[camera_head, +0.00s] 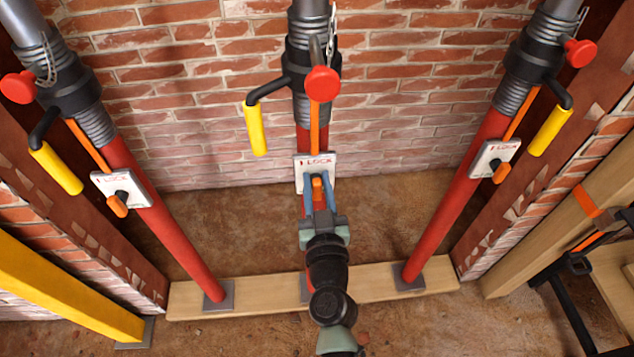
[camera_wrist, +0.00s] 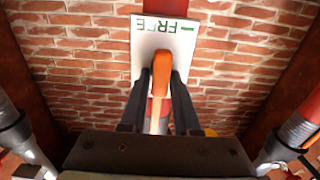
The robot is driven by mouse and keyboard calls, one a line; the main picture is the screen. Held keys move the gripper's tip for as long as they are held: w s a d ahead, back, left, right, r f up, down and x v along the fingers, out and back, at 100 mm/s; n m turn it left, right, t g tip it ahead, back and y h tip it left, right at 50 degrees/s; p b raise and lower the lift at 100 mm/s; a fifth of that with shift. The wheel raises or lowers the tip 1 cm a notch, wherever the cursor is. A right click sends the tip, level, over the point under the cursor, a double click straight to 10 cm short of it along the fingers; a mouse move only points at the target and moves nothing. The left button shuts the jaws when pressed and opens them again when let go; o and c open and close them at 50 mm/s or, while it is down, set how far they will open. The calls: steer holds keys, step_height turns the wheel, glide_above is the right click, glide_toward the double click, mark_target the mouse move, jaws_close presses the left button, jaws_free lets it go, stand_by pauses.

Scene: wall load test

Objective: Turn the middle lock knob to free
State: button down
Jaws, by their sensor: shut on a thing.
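The middle lock knob (camera_head: 317,185) is an orange lever on a white plate (camera_head: 315,161) fixed to the middle red post. In the wrist view the plate (camera_wrist: 176,48) shows the word FREE upside down in green. My gripper (camera_head: 318,181) is at the plate, its two fingers either side of the knob and shut on it. In the wrist view the orange knob (camera_wrist: 161,70) lies between the dark fingers, roughly in line with the post. The knob's hub is hidden.
Left and right red posts carry similar lock plates (camera_head: 109,183) (camera_head: 490,151) with orange knobs. A yellow-handled crank (camera_head: 256,130) and red knob (camera_head: 322,83) sit above the middle plate. A wooden sill (camera_head: 255,296) runs below. A yellow beam (camera_head: 65,291) slants at left.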

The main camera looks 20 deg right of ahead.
steer(key=shift+m, duration=0.6)
stand_by(0.3)
steer(key=m, duration=0.3)
steer(key=shift+s+d+f+b, duration=0.1)
steer(key=shift+d+f+b, duration=0.1)
steer(key=shift+b, duration=0.1)
steer(key=m, duration=0.4)
steer(key=shift+s+d+f, duration=0.1)
steer(key=shift+d+f, duration=0.05)
steer(key=shift+d, duration=0.05)
steer(key=shift+d+f+m+b, duration=0.1)
steer(key=shift+f+m+b, duration=0.1)
steer(key=shift+m, duration=1.4)
steer(key=shift+a+f+m+b, duration=0.1)
steer(key=shift+m+b, duration=0.1)
steer(key=shift+m, duration=1.4)
steer(key=shift+d+f+m+b, duration=0.1)
steer(key=shift+f+m+b, duration=0.1)
steer(key=shift+m, duration=1.4)
steer(key=c, duration=0.8)
jaws_free()
steer(key=shift+r, duration=0.15)
steer(key=shift+o, duration=0.2)
